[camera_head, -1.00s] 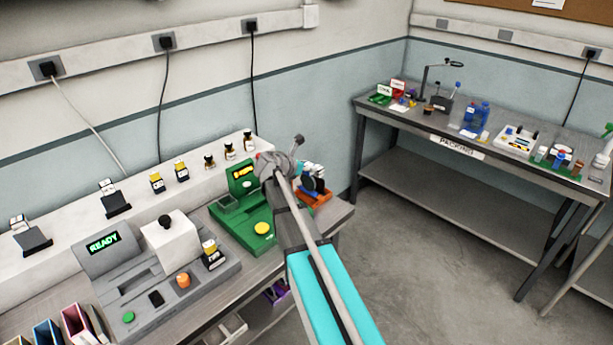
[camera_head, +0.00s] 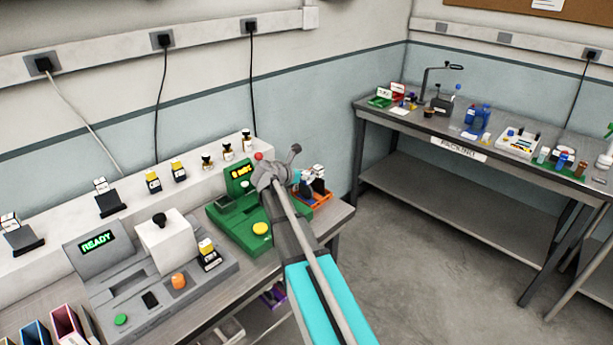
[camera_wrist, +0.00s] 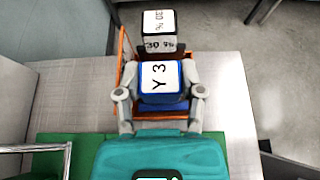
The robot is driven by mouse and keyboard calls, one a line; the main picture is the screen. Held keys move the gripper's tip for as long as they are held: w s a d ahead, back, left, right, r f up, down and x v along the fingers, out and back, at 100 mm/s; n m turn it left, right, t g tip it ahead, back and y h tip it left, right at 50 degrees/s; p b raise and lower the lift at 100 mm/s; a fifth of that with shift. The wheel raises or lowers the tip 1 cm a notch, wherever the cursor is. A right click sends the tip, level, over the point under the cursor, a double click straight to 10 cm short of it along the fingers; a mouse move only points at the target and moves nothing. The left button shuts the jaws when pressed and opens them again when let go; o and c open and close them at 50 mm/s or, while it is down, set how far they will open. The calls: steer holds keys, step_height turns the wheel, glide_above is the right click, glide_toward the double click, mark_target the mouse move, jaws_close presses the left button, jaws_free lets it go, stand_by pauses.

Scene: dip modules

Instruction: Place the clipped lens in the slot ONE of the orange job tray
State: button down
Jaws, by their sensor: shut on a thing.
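The clipped lens (camera_wrist: 160,82) is a blue-edged block with a white top marked "Y 3". In the wrist view my gripper (camera_wrist: 160,97) is shut on it, one finger on each side. The orange job tray (camera_wrist: 128,45) lies around and under it, and its left wall shows in the wrist view. It also shows in the head view (camera_head: 325,196). Another white-topped block (camera_wrist: 160,24), marked "30 %", stands just beyond the held lens. The slot label and the underside of the held lens are hidden, so I cannot tell whether it touches the tray floor.
A green device (camera_head: 236,222) with a lit display and yellow button stands left of the tray. A grey device (camera_head: 150,275) reading READY is further left. The bench's right edge is close to the tray, with floor beyond.

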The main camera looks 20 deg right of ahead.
steer(key=shift+f, duration=0.25)
steer(key=shift+c, duration=1)
jaws_free()
steer(key=shift+r, duration=0.1)
steer(key=shift+r, duration=0.15)
steer(key=shift+s+a+r, duration=0.1)
steer(key=shift+a+r, duration=0.1)
steer(key=shift+a, duration=0.05)
steer(key=p+v, duration=0.5)
steer(key=v, duration=0.6)
steer(key=shift+a, duration=0.15)
steer(key=shift+s, duration=0.1)
